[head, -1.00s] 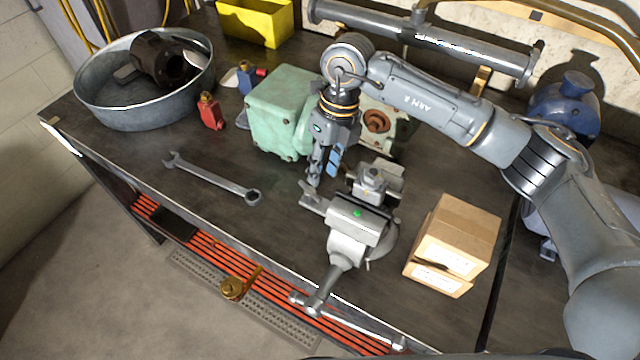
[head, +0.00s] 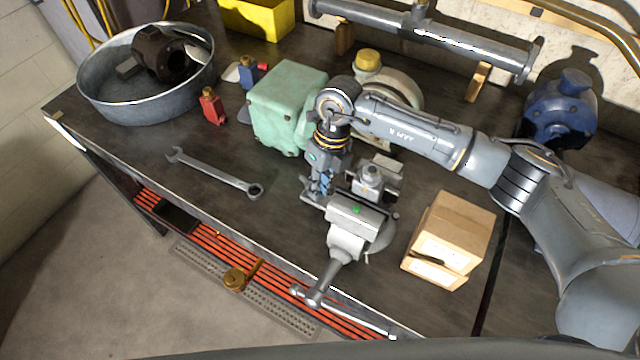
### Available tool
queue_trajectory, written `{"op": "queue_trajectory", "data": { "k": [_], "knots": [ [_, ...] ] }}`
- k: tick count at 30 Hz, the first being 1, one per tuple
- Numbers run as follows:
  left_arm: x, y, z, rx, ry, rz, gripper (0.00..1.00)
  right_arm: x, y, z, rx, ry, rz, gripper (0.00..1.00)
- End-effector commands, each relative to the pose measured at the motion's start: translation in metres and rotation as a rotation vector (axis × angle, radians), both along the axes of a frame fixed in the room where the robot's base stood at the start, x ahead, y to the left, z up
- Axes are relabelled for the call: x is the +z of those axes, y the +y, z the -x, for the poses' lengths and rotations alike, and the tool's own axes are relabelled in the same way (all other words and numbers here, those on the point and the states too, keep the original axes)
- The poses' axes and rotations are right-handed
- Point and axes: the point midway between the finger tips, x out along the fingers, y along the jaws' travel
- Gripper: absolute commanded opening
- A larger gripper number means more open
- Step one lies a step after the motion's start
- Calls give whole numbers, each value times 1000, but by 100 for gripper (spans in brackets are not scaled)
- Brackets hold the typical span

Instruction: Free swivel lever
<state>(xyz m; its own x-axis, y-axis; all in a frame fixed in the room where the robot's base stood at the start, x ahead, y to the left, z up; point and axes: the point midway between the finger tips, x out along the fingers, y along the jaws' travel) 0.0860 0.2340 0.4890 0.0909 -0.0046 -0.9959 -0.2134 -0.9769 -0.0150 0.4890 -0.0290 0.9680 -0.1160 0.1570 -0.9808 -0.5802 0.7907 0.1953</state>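A grey bench vise (head: 350,238) is mounted near the bench's front edge, with a green dot on its top and a long handle bar reaching down to the right. A small grey metal piece sticks out at the vise's left side, mostly hidden by my gripper; I cannot tell for sure that it is the swivel lever. My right gripper (head: 320,188) points down at that left side, close to the metal piece. Whether its fingers touch or grip anything is too small and covered to tell. My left gripper is out of view.
A wrench (head: 212,174) lies left of the vise. A cardboard box (head: 450,240) stands close on the right. A green motor housing (head: 285,108) stands behind, with a round metal pan (head: 125,110) at the far left. A blue motor (head: 560,112) stands at the right.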

Motion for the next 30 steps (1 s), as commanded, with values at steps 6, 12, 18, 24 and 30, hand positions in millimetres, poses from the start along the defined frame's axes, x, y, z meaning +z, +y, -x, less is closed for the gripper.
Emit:
{"op": "queue_trajectory", "data": {
  "k": [6,12,18,24,30],
  "knots": [
    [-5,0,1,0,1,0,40,-1,0,-1,12,-2,0,0],
    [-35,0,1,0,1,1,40,-6,-2,-5,130,-6,1,0],
    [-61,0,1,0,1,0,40,-5,-4,-8,278,-6,0,0],
    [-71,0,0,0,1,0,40,-1,-5,-9,356,-4,1,0],
    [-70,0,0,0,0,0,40,1,-6,-9,366,-3,0,0]
  ]
}}
